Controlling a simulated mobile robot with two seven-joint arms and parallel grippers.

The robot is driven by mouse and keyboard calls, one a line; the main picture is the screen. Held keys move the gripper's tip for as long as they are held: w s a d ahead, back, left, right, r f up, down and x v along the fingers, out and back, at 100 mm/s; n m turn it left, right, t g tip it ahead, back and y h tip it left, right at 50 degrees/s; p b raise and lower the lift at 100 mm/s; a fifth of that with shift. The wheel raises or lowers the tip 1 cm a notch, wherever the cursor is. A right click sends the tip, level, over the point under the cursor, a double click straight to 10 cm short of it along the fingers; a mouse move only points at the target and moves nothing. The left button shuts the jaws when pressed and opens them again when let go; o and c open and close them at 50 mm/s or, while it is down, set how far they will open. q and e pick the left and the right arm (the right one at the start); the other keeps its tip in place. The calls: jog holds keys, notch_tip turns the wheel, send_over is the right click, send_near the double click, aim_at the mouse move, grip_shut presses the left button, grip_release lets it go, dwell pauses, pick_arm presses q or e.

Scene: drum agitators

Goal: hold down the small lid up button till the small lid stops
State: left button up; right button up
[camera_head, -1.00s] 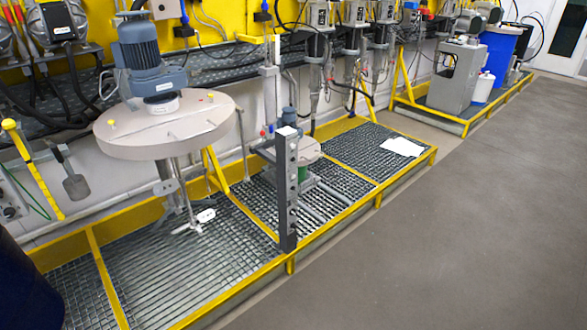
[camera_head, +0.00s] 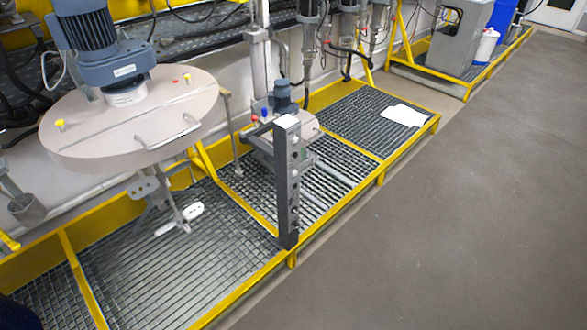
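The small lid (camera_head: 305,131) is a grey disc with a small blue motor (camera_head: 282,97) on top. It sits low over the grating, partly hidden behind a dark grey control post (camera_head: 288,190). The post stands upright at the platform's front edge and carries several buttons on its right-hand face. They are too small to tell which one is the small lid up button. Neither of my grippers is in view.
A large round lid (camera_head: 130,120) with a big blue motor (camera_head: 105,50) hangs at the left, its agitator shaft reaching toward the grating. Yellow-edged grating (camera_head: 180,270) covers the platform. A white sheet (camera_head: 404,115) lies on it. The grey floor (camera_head: 430,230) at the right is clear.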

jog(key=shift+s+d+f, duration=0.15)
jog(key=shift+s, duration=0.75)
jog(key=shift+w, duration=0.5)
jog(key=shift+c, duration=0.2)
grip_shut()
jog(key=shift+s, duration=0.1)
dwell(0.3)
